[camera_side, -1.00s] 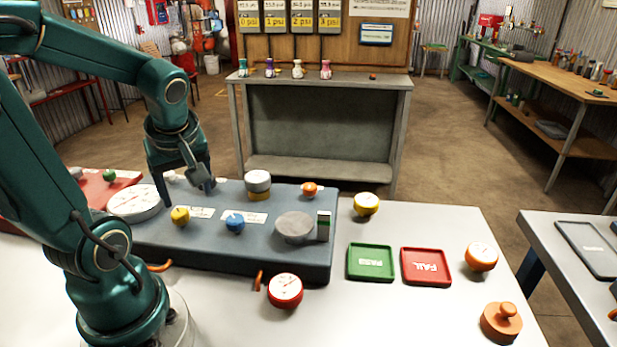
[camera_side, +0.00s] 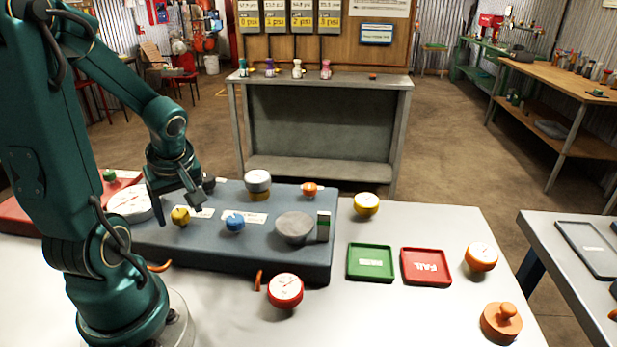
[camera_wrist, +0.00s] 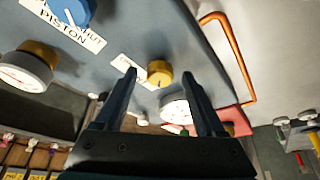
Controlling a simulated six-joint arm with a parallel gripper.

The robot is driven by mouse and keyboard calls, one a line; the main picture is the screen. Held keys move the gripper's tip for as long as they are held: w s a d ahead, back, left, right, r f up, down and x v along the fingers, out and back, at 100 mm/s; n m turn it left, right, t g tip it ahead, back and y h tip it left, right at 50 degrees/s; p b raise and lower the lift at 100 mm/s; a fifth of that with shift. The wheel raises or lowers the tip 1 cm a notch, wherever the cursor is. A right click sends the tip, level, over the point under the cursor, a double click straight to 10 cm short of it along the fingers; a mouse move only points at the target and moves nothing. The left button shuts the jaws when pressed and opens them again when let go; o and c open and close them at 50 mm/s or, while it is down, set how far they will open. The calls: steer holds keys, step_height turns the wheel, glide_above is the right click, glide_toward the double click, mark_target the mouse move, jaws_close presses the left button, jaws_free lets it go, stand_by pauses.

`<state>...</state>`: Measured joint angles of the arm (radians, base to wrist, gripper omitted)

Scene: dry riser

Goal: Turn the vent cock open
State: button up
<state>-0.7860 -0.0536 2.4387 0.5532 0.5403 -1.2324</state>
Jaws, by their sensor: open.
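A yellow knob (camera_side: 180,216) sits on the blue-grey panel (camera_side: 285,268), beside a small white label that I cannot read; it is probably the vent cock. My gripper (camera_side: 177,207) is open and points down close by the yellow knob. In the wrist view the yellow knob (camera_wrist: 160,73) shows between the two fingertips, apart from both. A blue knob (camera_side: 235,223) sits to its right in the side view. In the wrist view the blue knob (camera_wrist: 70,10) has a label with "PISTON" and "SHUT".
A white dial (camera_side: 130,201) lies left of the yellow knob. An orange bent handle (camera_wrist: 235,50) lies along the panel edge. Green (camera_side: 371,277) and red (camera_side: 448,281) trays lie right.

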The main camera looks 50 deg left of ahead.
jaws_close()
steer(key=shift+s+m+t, duration=0.1)
steer(key=shift+m+t, duration=0.5)
steer(key=shift+m, duration=0.8)
jaws_free()
steer(key=shift+r, duration=0.1)
